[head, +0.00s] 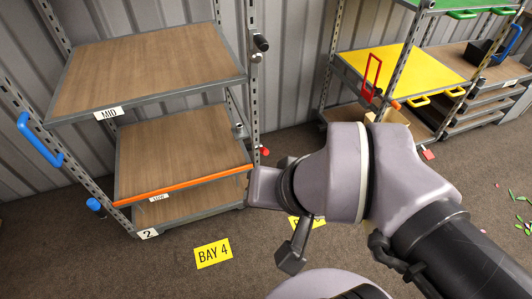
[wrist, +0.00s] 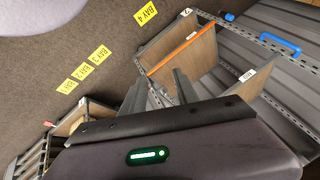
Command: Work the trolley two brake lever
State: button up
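Trolley two (head: 178,184) stands at the left in the head view, with a "2" label (head: 147,233) at its lower front corner. A small red lever-like part (head: 264,151) shows low by its right post; I cannot tell for sure that it is the brake lever. Trolley two also shows in the wrist view, tilted, with its orange bar (wrist: 172,52). My gripper (wrist: 160,77) is open and empty, its two dark fingers apart in front of the trolley. I cannot tell whether they touch it. No red lever shows in the wrist view; the fingertips are not clear in the head view.
A blue handle (head: 40,140) and a blue knob (head: 95,205) are on the trolley's left side. A yellow-shelved trolley (head: 385,68) stands at the right. Yellow floor labels, one reading BAY 4 (head: 213,253), lie on open carpet. A corrugated wall is behind.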

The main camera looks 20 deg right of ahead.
aim_at(263, 151)
jog(key=i+l+z, duration=0.15)
jog(key=i+z, duration=0.15)
jog(key=i, duration=0.25)
jog(key=i+z, duration=0.3)
jog(key=i, duration=0.3)
jog(key=k+j, duration=0.35)
jog(key=j, duration=0.15)
